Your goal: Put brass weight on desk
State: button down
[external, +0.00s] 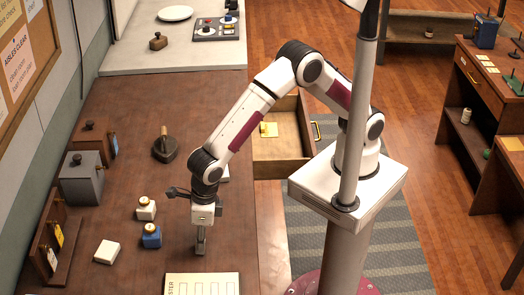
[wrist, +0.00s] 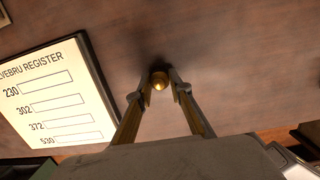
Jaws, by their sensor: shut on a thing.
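The brass weight (wrist: 159,81) shows in the wrist view as a small round golden thing between my two fingertips. My gripper (wrist: 160,88) is shut on it, with a finger on each side. In the external view my gripper (external: 200,249) points down over the brown desk (external: 110,190), close to its surface and behind the register sheet. The weight cannot be made out there. A dark shadow lies by the fingertips in the wrist view; whether the weight touches the desk is hard to tell.
The register sheet (external: 201,284) lies near the gripper. An open drawer (external: 285,143) is to the right.

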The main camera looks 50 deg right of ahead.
jog(key=shift+f, duration=0.1)
dwell(0.3)
jog(key=c, duration=1.8)
grip_release()
jog(key=shift+s+d+r, duration=0.1)
jog(key=shift+d+r, duration=0.05)
jog(key=shift+r, duration=1.15)
jog(key=shift+s+d+r, duration=0.1)
jog(key=shift+r, duration=1.15)
jog(key=shift+s+d+r, duration=0.1)
jog(key=shift+d+r, duration=0.05)
jog(key=shift+r, duration=1.15)
